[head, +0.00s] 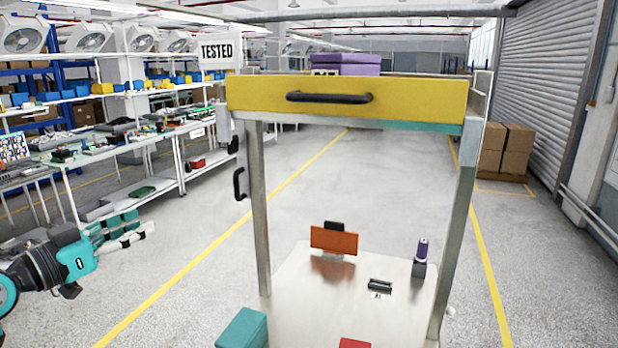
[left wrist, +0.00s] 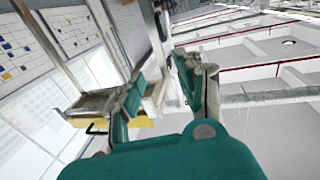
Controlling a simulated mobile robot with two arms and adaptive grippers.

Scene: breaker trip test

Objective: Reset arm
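My left arm comes in from the left in the head view, and its left gripper (head: 128,234) hangs in the air left of the cart, pointing right. The left wrist view shows its two teal and grey fingers (left wrist: 160,95) spread apart with nothing between them. The gripper touches nothing. My right gripper is in neither view. The cart (head: 262,215) has a yellow drawer (head: 420,100) with a black handle (head: 330,97). Its lower deck holds an orange panel (head: 333,240), a small black device (head: 380,285) and a purple-topped item (head: 422,250).
A "TESTED" sign (head: 217,51) and a purple case (head: 345,64) are at the cart's top. A teal block (head: 243,328) and a red item (head: 354,343) show low in the head view. Workbenches (head: 120,140) stand left; cardboard boxes (head: 515,148) stand right. The floor behind is clear.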

